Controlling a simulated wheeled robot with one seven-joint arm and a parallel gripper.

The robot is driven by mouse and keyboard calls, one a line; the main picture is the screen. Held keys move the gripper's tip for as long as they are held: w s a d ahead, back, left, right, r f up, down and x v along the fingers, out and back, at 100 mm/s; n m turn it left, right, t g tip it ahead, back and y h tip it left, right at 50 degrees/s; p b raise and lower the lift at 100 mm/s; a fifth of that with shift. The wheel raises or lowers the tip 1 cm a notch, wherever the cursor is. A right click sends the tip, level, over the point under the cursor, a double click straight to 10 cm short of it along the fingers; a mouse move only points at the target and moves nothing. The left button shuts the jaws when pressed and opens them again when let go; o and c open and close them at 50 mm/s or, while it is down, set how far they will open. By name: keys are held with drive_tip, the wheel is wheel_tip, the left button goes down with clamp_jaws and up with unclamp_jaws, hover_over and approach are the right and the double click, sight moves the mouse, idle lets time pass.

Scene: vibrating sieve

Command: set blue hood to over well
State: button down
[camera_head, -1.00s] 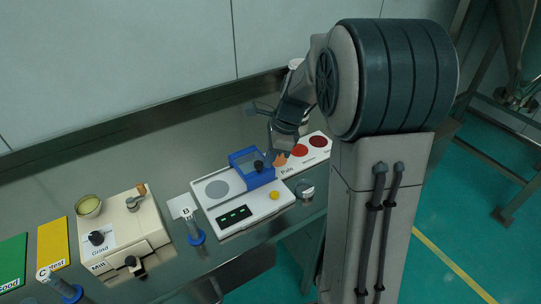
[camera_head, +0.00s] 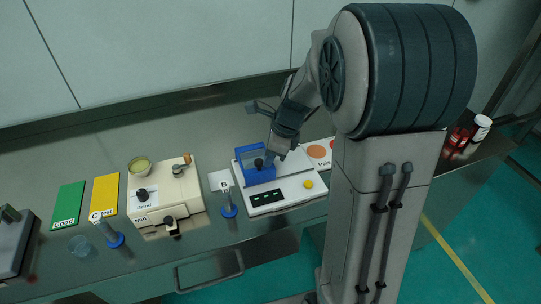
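The blue hood (camera_head: 255,171), an open-looking box shape with a black knob (camera_head: 258,162), sits on the left part of the white sieve device (camera_head: 297,185). The round grey well is not visible; the hood stands over that side. My gripper (camera_head: 274,150) is at the hood's upper right, close to it or touching it. The fingertips are small and dark, so I cannot tell whether they are open or shut. The device's front has a black display with green marks (camera_head: 268,198) and a yellow button (camera_head: 308,184).
Left of the device stand a blue-based holder labelled B (camera_head: 228,206), the cream mill (camera_head: 165,198) with a bowl (camera_head: 139,166), a holder labelled C (camera_head: 110,235), and yellow (camera_head: 104,194) and green (camera_head: 68,203) mats. Red and orange discs lie to the right, partly behind my arm.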

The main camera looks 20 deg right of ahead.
drive_tip(key=s+d+r, duration=0.2)
drive_tip(key=d+r, duration=0.4)
drive_tip(key=r, duration=0.4)
drive_tip(key=shift+s+d, duration=0.3)
drive_tip(key=shift+s, duration=0.05)
drive_tip(key=shift+r, duration=0.1)
drive_tip(key=s+a+f+n+h, duration=0.1)
drive_tip(key=s+a+n, duration=0.2)
drive_tip(key=s+n, duration=0.5)
drive_tip(key=s+a+f+n+t+h, duration=0.1)
drive_tip(key=s+a+n+h, duration=0.1)
drive_tip(key=s+n, duration=0.6)
drive_tip(key=n, duration=0.6)
drive_tip(key=shift+a+f+n+t, duration=0.2)
drive_tip(key=shift+a+n+t, duration=0.1)
drive_tip(key=shift+a+n, duration=0.1)
